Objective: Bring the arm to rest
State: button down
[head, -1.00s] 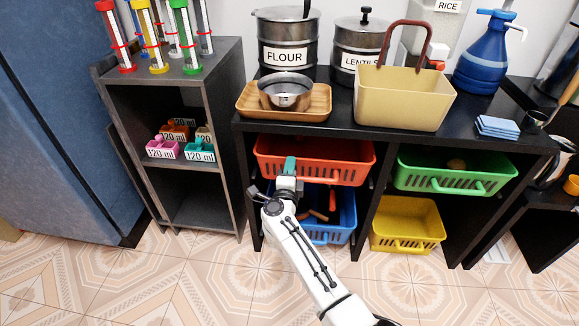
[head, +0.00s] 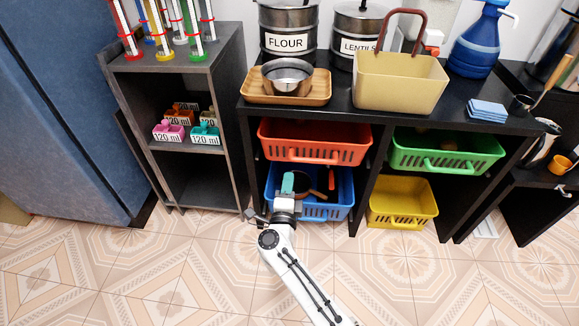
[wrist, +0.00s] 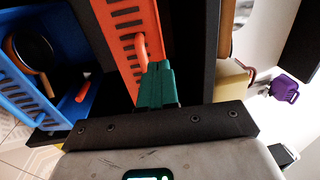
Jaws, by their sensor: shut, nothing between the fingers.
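My gripper (head: 287,184) has teal fingers and is shut with nothing held. In the head view it is low in front of the shelf unit, over the front of the blue basket (head: 323,213) in the lower left bay. In the wrist view the shut fingers (wrist: 157,85) overlap the red-orange basket (wrist: 128,45) near its handle; whether they touch it I cannot tell. The blue basket (wrist: 28,98) lies to the left there, with a dark round pan (wrist: 33,52) inside. My arm reaches up from the bottom of the head view.
The red-orange basket (head: 314,142) sits above the blue one. The green basket (head: 446,154) and yellow basket (head: 402,204) are in the right bays. A cream basket (head: 400,84) and a wooden tray (head: 286,91) stand on top. The tiled floor (head: 180,265) in front is clear.

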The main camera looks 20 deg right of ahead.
jog(key=s+a+r+n+t+y, duration=0.2)
jog(key=s+a+n+y, duration=0.35)
jog(key=n+y, duration=0.7)
jog(key=s+a+f+n+g+y, duration=0.3)
jog(key=s+f+n+g, duration=0.15)
jog(key=s+n, duration=0.2)
jog(key=s+d+f+n+g+h, duration=0.15)
jog(key=s+d+g, duration=0.3)
jog(key=s, duration=0.55)
jog(key=s+d+n+g+h, duration=0.25)
jog(key=s+d+g, duration=0.2)
jog(key=s, duration=0.55)
jog(key=s+d+n+g+h, duration=0.15)
jog(key=s+d+g, duration=0.3)
jog(key=s, duration=0.55)
notch_tip(320, 180, up, 23)
jog(key=p, duration=2.3)
jog(key=shift+w+f+m+h, duration=0.2)
jog(key=shift+w+m+h, duration=0.1)
jog(key=shift+m, duration=0.15)
